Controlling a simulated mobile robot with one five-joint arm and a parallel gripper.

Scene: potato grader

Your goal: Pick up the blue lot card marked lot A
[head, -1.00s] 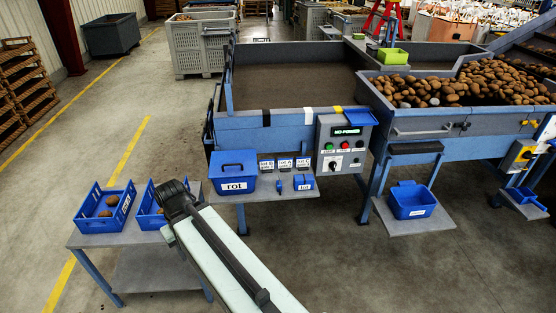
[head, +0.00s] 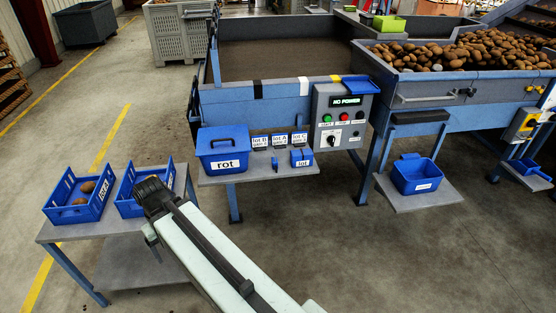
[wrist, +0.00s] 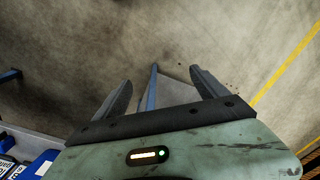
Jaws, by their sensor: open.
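A small blue piece with a white label reading "lot" (head: 301,158) lies on the grey shelf in front of the grader; its letter is too small to read. Beside it to the left is a small dark and blue piece (head: 276,162). Three white signs stand behind them: lot B (head: 260,141), lot A (head: 280,140) and lot C (head: 299,138). My gripper (wrist: 160,77) is open, its two dark fingers apart with only floor and a blue leg seen beyond. In the head view, my arm's end is left of the shelf, near the crate table, well apart from the lot pieces.
A lidded blue rot box (head: 222,150) stands at the shelf's left end. Two blue crates (head: 80,196) stand on a grey side table (head: 62,232) to the left. The control panel (head: 340,117) reads NO POWER. A blue bin (head: 416,177) sits on a shelf at right. Floor between is clear.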

